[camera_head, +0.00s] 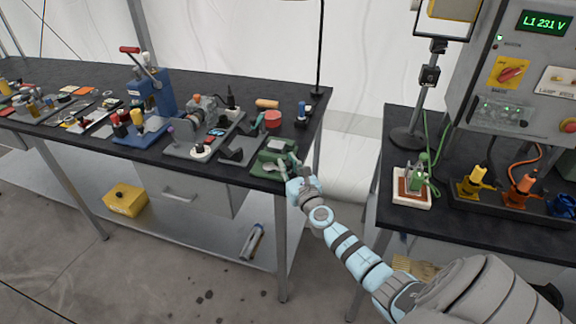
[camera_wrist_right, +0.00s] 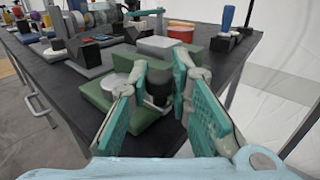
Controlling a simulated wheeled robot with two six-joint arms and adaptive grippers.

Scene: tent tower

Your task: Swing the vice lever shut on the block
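The green vice (camera_head: 275,158) sits near the right front corner of the long dark bench. In the right wrist view, its green body (camera_wrist_right: 100,95) lies ahead of me, with a flat grey block (camera_wrist_right: 157,44) at its top. A dark rounded part, which looks like the lever's knob (camera_wrist_right: 159,90), shows between my fingers. My right gripper (camera_wrist_right: 160,72) is open at the vice, with one teal finger on each side of this part; I cannot tell whether they touch it. The rest of the lever is largely hidden. My left gripper is not in view.
A red round piece (camera_head: 272,119) and a blue-topped piece (camera_head: 303,113) stand behind the vice. A grey fixture (camera_head: 205,135) and a blue press (camera_head: 150,90) stand to its left. A gap separates this bench from the right table (camera_head: 440,210).

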